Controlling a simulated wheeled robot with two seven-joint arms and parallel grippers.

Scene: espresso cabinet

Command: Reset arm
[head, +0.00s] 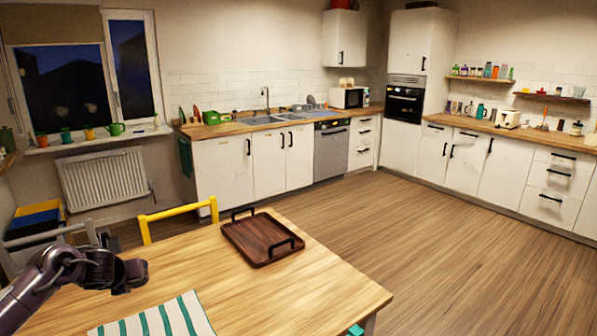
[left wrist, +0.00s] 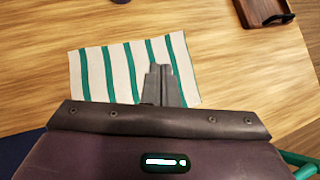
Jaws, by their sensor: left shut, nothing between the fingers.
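My left arm comes in from the left in the head view, and its gripper (head: 136,274) hangs above the near left part of the wooden table (head: 330,284). In the left wrist view the left gripper (left wrist: 160,72) is shut with nothing held. Its fingers overlap a green and white striped cloth (left wrist: 100,70) lying on the table below. The cloth (head: 158,319) also shows at the bottom of the head view. My right gripper is not in view.
A dark wooden tray (head: 262,239) with black handles lies on the table's far side. A yellow chair (head: 177,213) stands at the far table edge. The wooden floor (head: 450,245) is clear between the table and the white cabinets (head: 222,170).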

